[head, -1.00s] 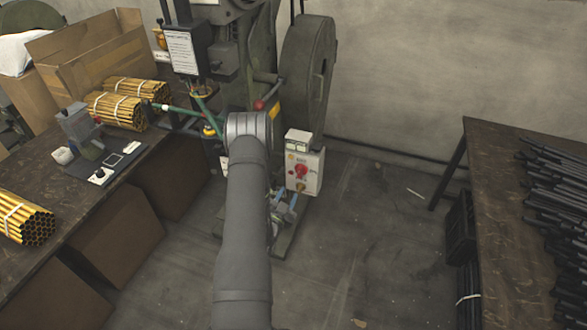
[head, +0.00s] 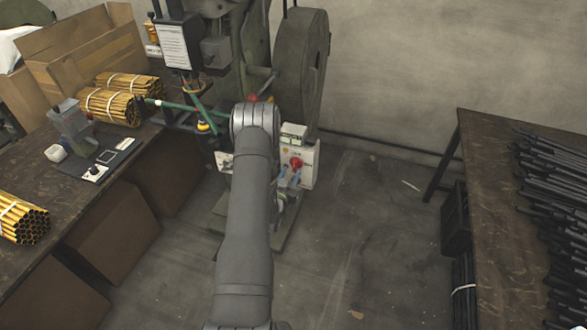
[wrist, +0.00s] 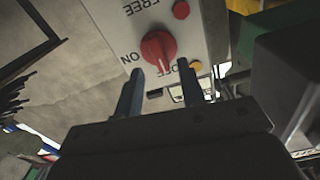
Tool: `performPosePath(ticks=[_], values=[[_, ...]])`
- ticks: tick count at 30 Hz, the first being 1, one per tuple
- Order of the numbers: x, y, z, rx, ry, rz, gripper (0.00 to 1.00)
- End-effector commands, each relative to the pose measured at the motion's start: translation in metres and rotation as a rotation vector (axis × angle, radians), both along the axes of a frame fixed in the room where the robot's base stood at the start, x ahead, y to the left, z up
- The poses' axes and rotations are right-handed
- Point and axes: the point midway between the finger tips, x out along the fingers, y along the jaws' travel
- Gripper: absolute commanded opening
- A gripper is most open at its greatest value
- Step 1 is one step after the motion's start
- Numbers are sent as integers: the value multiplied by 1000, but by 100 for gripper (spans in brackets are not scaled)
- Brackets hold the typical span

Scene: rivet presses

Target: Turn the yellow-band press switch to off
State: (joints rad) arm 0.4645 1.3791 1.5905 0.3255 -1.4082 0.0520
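The switch is a red knob (wrist: 157,50) on a white box. In the wrist view the box's panel (wrist: 107,18) is upside down, with FREE and ON readable and OFF partly hidden by a finger. The knob's ridge is slightly tilted; I cannot tell which label it points at. My gripper (wrist: 160,67) is open, its two blue-grey fingers at either side just short of the knob. In the head view the knob (head: 296,163) shows on the white box (head: 311,165), with my gripper (head: 288,178) in front. My arm hides part of the press.
The press's large green wheel (head: 302,75) stands behind the box. A red button (wrist: 181,9) and a yellow button (wrist: 195,66) are near the knob. A workbench (head: 50,178) with brass tube bundles is left; a table (head: 487,190) with black rods is right. The floor between is clear.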

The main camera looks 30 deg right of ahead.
Motion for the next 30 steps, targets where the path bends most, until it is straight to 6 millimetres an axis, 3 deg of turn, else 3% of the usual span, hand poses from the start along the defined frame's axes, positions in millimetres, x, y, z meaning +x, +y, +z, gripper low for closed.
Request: performPosePath(ticks=[7, 18, 19, 24, 30], values=[[23, -24, 0, 1, -1, 0, 36], [28, -28, 0, 1, 1, 0, 36], [28, -28, 0, 1, 1, 0, 34], [28, -28, 0, 1, 0, 0, 1], [28, -28, 0, -6, 8, 0, 0]])
